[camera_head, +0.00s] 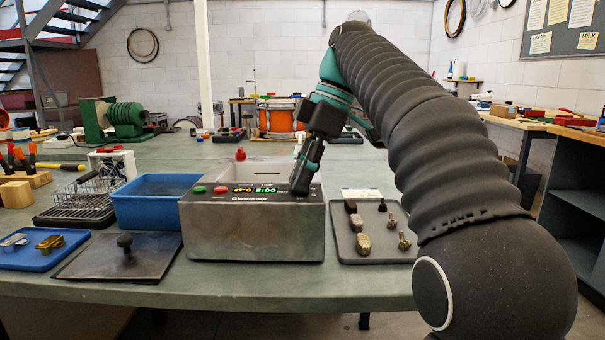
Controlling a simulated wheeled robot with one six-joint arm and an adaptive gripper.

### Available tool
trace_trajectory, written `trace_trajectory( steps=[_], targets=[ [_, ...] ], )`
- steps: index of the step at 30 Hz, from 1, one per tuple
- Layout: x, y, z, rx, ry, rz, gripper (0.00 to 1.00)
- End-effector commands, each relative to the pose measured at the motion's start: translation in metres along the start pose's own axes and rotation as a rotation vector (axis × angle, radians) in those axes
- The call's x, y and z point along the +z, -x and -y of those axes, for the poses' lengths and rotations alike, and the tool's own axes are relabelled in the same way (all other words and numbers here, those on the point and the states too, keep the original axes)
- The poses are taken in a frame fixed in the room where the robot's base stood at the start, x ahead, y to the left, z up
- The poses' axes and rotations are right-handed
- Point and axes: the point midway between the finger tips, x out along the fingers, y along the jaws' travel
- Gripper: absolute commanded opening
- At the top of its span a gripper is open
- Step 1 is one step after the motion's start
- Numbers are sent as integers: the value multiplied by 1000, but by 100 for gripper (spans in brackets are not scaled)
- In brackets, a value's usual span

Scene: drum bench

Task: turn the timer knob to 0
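A grey metal box (254,232) with a sloped control panel stands on the bench. The panel carries a green button (199,190), a red button (221,190) and a lit display (255,189) with an orange readout and a green one that looks like 2:00. My gripper (301,187) points down at the right end of the panel, where its fingertips cover the surface. The timer knob cannot be seen and may be hidden behind the fingers. Whether the fingers are apart, shut or touching anything cannot be told.
A blue bin (152,213) and a dark flat lid with a knob (125,258) lie left of the box. A grey tray (347,245) with several small metal pieces is close on the right. A wire basket (92,187) stands farther left.

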Motion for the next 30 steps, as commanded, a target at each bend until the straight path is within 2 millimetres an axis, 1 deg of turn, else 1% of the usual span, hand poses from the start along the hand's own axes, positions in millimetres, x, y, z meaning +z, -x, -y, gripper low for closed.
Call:
trace_trajectory(
  steps=[1,2,3,20,25,30],
  targets=[
    [0,-1,0,-3,0,0,44],
    [0,-1,0,-3,0,0,52],
    [0,-1,0,-2,0,0,57],
    [0,0,0,8,-17,-1,57],
    [0,0,2,51,-118,-7,57],
    [0,0,3,120,-286,-16,57]
  ],
)
